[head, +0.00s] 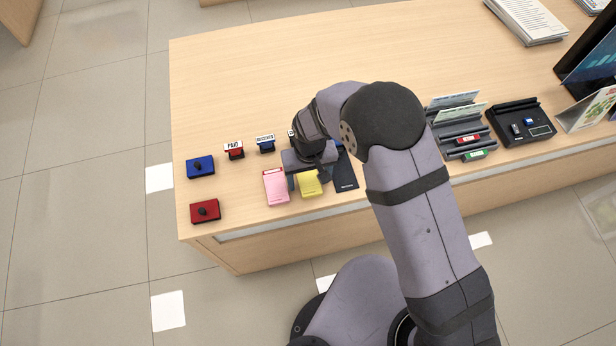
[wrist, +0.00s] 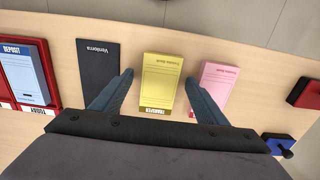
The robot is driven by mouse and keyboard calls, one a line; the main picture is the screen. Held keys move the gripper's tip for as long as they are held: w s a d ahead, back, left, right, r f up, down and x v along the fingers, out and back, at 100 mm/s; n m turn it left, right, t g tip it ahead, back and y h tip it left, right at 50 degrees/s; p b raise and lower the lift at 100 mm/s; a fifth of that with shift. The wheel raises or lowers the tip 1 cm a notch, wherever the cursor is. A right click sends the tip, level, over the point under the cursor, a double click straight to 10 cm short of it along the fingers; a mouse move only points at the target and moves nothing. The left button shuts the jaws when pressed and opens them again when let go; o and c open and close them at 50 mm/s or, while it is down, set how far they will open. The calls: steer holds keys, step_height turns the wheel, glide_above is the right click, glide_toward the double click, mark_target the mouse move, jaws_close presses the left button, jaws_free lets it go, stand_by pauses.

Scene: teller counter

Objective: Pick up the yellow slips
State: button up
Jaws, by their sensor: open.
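The yellow slips (head: 310,184) lie as a pad on the counter, between the pink slips and a dark folder. In the wrist view the yellow slips (wrist: 160,82) show between the two fingers, with a dark band reading "TRANSFER" at the near end. My gripper (head: 307,181) is over the pad in the head view and partly covers it. In the wrist view my gripper (wrist: 160,82) is open, with one finger on each side of the pad and nothing held. Whether the fingers touch the counter I cannot tell.
Pink slips (wrist: 216,88) lie close to the right finger, and a dark folder (wrist: 97,68) lies by the left finger. A red stamp (head: 233,150) and a blue stamp (head: 265,143) stand behind.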

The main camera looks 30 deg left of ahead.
mark_target(309, 182)
steer(key=c, duration=1.2)
steer(key=shift+o, duration=0.2)
step_height(309, 182, up, 10)
steer(key=b, duration=0.2)
steer(key=w+d+f+p, duration=0.2)
steer(key=w+d, duration=0.4)
steer(key=d, duration=0.2)
steer(key=shift+d+f, duration=0.2)
steer(key=shift+f, duration=0.15)
